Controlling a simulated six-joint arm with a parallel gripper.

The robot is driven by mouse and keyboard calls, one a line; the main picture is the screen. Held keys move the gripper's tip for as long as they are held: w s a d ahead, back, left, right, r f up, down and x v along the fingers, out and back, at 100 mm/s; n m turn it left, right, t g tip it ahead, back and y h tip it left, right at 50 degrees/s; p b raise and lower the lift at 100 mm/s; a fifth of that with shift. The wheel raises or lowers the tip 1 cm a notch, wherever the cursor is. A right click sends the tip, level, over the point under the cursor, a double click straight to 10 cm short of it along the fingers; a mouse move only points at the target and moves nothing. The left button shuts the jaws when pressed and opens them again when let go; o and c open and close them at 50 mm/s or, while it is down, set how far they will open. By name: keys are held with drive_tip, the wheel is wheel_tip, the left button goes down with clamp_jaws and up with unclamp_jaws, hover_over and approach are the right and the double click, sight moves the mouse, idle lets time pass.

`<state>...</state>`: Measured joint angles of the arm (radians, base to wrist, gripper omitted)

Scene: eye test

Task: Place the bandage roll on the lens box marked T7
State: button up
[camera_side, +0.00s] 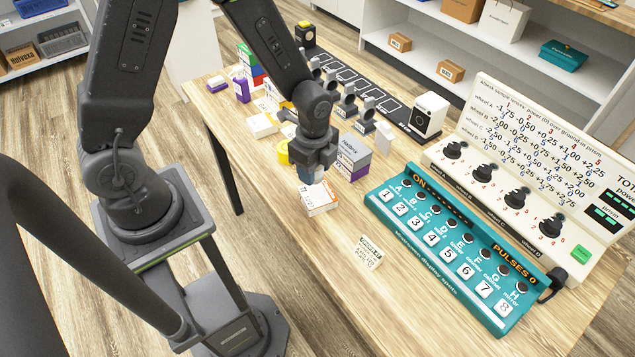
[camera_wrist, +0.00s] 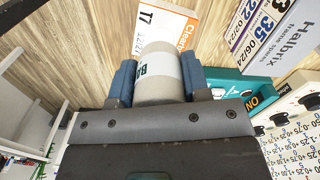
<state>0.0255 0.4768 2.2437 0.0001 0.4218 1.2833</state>
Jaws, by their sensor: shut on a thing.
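My gripper (camera_side: 311,175) is low over the table, just above and behind a white and orange box in the side view. In the wrist view my gripper's blue fingers (camera_wrist: 157,82) are shut on the bandage roll (camera_wrist: 158,78), a beige roll with a white, partly hidden label. The lens box marked T7 (camera_wrist: 168,22) shows beyond the roll, partly covered by it. The same white and orange box lies flat in the side view (camera_side: 320,199). The roll is mostly hidden by my gripper there, and I cannot tell whether it touches the box.
A stacked grey and purple box pile (camera_side: 353,158) stands close to the right of my gripper. A yellow roll (camera_side: 283,153) is on its left. A teal button panel (camera_side: 455,245) and a white dial console (camera_side: 520,185) stand at right. A small card (camera_side: 371,253) lies in front.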

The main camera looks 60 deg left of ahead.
sight(317, 193)
drive_tip(key=shift+w+d+f, duration=0.15)
drive_tip(key=shift+d+f, duration=0.1)
drive_tip(key=shift+d, duration=0.1)
drive_tip(key=shift+d+f, duration=0.1)
drive_tip(key=shift+f, duration=1.9)
drive_tip(key=shift+f, duration=0.15)
drive_tip(key=o, duration=0.9)
